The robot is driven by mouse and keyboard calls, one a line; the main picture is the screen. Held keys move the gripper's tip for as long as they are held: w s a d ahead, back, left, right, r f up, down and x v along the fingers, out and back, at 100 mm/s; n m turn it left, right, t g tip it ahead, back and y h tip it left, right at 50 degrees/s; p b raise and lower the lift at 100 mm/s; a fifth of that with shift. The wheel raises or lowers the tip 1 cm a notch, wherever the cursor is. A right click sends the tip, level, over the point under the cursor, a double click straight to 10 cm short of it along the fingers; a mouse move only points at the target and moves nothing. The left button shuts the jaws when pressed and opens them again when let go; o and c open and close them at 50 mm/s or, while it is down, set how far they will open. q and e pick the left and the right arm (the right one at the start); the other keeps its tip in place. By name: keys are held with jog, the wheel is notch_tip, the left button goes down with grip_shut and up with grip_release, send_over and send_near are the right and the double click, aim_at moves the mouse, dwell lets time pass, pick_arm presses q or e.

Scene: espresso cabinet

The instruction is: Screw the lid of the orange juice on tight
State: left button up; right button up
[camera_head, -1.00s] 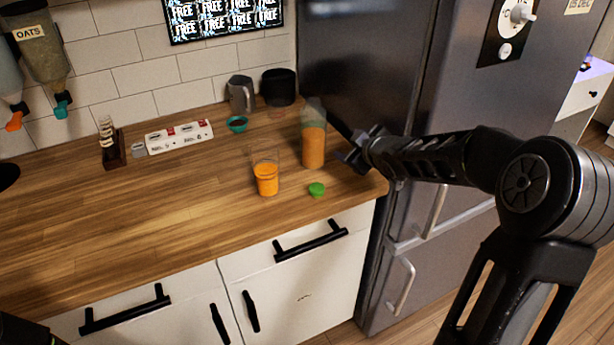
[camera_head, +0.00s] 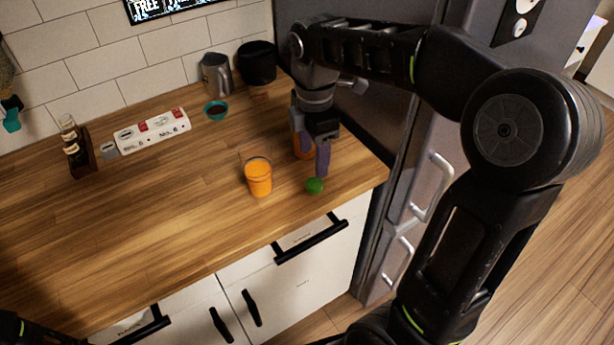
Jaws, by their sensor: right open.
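The green lid (camera_head: 315,186) lies on the wooden counter near its front right corner. My right gripper (camera_head: 311,160) points down just above and behind the lid, jaws open, with nothing seen held. One purple-grey fingertip ends right at the lid's upper edge in the picture; I cannot tell whether it touches. The orange juice bottle (camera_head: 303,147) stands behind my right gripper and is mostly hidden; only a patch of orange shows. My left gripper is out of view; only a dark bit of my left arm shows at the bottom left corner.
A glass of orange juice (camera_head: 259,177) stands left of the lid. A teal bowl (camera_head: 216,110), a metal jug (camera_head: 217,74) and a dark pot (camera_head: 257,63) are at the back. The fridge (camera_head: 405,150) borders the counter on the right.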

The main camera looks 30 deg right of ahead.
aim_at(314, 183)
jog(key=shift+f, duration=0.1)
jog(key=shift+f, duration=1.25)
jog(key=shift+s+f+p, duration=0.2)
jog(key=shift+f+p, duration=0.4)
jog(key=shift+f, duration=2)
jog(key=shift+c, duration=0.6)
grip_shut()
